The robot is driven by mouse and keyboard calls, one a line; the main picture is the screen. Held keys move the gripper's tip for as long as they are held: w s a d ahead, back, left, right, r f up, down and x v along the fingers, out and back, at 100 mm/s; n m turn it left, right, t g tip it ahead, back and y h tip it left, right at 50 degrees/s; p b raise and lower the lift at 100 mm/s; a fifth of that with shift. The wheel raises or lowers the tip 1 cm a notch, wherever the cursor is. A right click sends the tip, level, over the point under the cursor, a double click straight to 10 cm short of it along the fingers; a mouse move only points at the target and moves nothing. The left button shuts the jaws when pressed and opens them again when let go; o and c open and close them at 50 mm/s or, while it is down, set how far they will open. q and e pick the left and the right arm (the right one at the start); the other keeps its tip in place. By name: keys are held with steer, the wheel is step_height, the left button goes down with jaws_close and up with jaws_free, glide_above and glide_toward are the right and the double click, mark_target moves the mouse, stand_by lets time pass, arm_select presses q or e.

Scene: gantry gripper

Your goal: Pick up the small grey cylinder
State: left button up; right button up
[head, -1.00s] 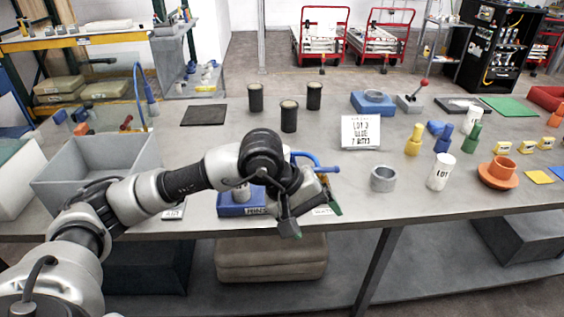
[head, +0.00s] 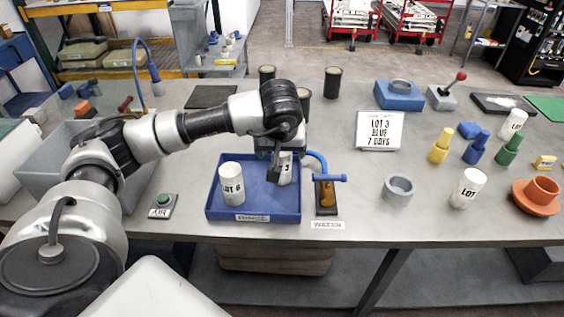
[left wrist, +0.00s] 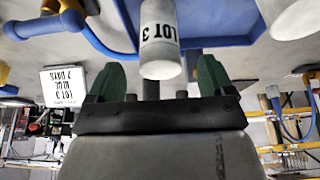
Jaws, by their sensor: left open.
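A short pale grey-white cylinder marked LOT 3 (head: 285,168) stands in the blue tray (head: 229,208), partly hidden by my left gripper (head: 277,170). In the left wrist view the LOT 3 cylinder (left wrist: 160,32) shows between the two green fingertips of my left gripper (left wrist: 156,78), with a gap on each side. The gripper is open and holds nothing. A plain grey, hollow, ring-like cylinder (head: 398,188) stands on the table, right of the tray and well apart from the gripper. My right gripper is not in view.
A similar LOT 6 cylinder (head: 231,184) stands in the tray, left of my gripper. A blue-handled tap labelled WATER (head: 326,190) stands close right of the tray. A lot sign (head: 379,130) stands behind. The table front between tap and grey ring is clear.

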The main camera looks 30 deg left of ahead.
arm_select(q)
steer(key=shift+w+f, duration=0.25)
steer(key=shift+f, duration=0.05)
steer(key=x, duration=0.1)
steer(key=p+x, duration=0.1)
steer(key=x, duration=0.2)
steer(key=shift+w+a+p, duration=0.25)
steer(key=shift+a+p, duration=0.1)
steer(key=shift+w+f, duration=0.1)
steer(key=shift+f, duration=0.2)
steer(key=c, duration=1.3)
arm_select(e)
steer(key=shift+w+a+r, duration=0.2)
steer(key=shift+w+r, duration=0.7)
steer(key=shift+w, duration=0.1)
